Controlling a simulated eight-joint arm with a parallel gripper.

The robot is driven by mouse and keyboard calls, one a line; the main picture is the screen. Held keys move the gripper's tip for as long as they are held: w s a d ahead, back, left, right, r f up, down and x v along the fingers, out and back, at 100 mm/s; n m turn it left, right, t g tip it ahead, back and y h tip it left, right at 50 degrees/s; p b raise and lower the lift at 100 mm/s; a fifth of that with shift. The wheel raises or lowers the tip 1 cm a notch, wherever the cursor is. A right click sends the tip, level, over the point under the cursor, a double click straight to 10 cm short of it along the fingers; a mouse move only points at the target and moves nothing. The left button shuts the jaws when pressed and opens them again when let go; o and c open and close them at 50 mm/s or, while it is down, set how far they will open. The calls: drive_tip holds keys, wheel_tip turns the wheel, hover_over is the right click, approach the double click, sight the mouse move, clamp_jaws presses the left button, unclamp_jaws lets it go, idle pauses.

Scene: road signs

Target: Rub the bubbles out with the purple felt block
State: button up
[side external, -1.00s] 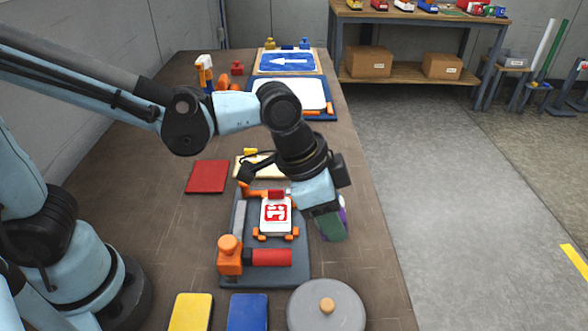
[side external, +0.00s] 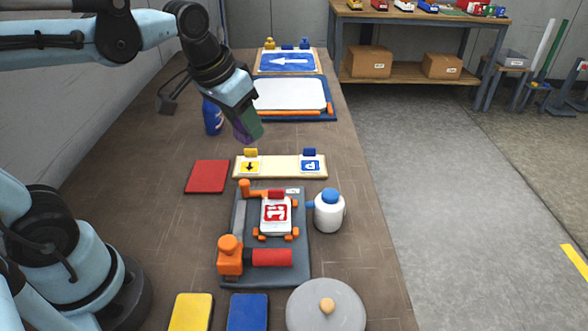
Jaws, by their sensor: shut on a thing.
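My gripper (side external: 236,98) is above the table, left of the white panel, shut on a block with a purple part (side external: 241,130) and a green part (side external: 249,122). The block is tilted and in the air, clear of the signs. A small white sign with a red symbol (side external: 277,214) lies in a dark fixture (side external: 237,276) with orange clamps. A blue arrow sign (side external: 287,62) lies at the back. A blank white panel in a blue frame (side external: 290,95) lies in front of it. Bubbles are too small to make out on any sign.
A white bottle with a blue cap (side external: 329,211) stands right of the fixture. A blue bottle (side external: 212,117) stands left of the block. A pale board with two small signs (side external: 281,174) lies behind the fixture. Red (side external: 208,176), yellow and blue pads and a grey disc (side external: 326,306) lie around.

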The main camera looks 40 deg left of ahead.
idle(0.4)
drive_tip(key=d+f+m+h, duration=0.1)
drive_tip(key=d+f+m, duration=0.1)
drive_tip(key=m, duration=0.1)
drive_tip(key=d+f+m+h, duration=0.1)
drive_tip(key=d+f+m, duration=0.2)
drive_tip(key=s+d+f+m+g+h, duration=0.1)
drive_tip(key=d+f+m, duration=0.1)
drive_tip(key=f, duration=0.1)
drive_tip(key=shift+d+m, duration=0.2)
drive_tip(key=shift+m, duration=0.2)
drive_tip(key=shift+f, duration=2.45)
drive_tip(key=shift+f, duration=0.6)
